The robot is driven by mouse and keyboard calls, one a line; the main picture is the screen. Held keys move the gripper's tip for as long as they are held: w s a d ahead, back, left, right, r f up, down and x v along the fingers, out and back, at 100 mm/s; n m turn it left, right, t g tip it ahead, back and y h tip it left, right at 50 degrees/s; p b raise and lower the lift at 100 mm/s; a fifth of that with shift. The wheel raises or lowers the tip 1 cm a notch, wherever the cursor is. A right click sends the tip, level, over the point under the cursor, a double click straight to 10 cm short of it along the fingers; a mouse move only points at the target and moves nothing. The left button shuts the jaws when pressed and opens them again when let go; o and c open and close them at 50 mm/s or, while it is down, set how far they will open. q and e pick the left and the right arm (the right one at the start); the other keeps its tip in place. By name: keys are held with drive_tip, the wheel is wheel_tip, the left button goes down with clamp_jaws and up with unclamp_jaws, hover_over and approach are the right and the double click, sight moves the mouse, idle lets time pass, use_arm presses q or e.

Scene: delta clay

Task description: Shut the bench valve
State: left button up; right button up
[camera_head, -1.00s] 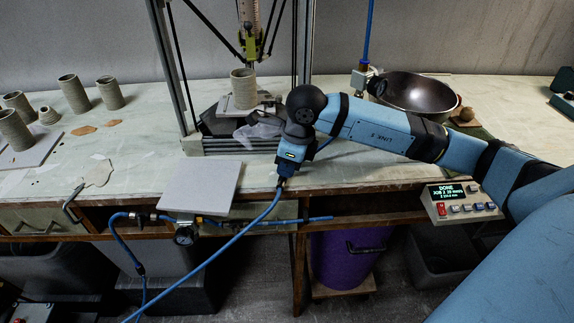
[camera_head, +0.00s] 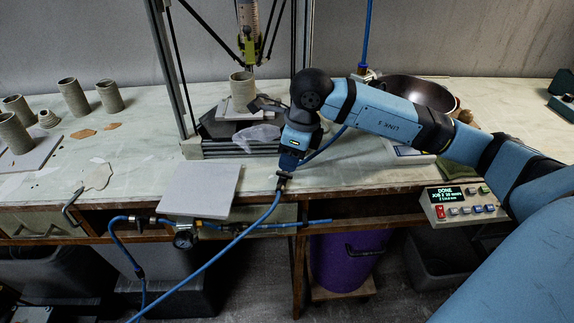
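A small dark valve fitting (camera_head: 283,181) sits at the front edge of the bench (camera_head: 345,176), where a blue hose (camera_head: 240,236) comes up from the lower left. I take it to be the bench valve; its handle position is too small to tell. My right gripper (camera_head: 288,164) points down just above it, at or very near its top. I cannot tell whether they touch. The fingers are dark and seen from behind, so their opening is hidden. My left gripper is not in view.
A gauge with pipe fittings (camera_head: 184,239) hangs below a grey board (camera_head: 200,190) on the front edge. A printer frame with a clay cup (camera_head: 242,92) stands behind my gripper. A control box (camera_head: 462,204) and a metal bowl (camera_head: 418,92) are at right.

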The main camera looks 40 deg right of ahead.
drive_tip(key=v, duration=0.9)
drive_tip(key=shift+r, duration=0.35)
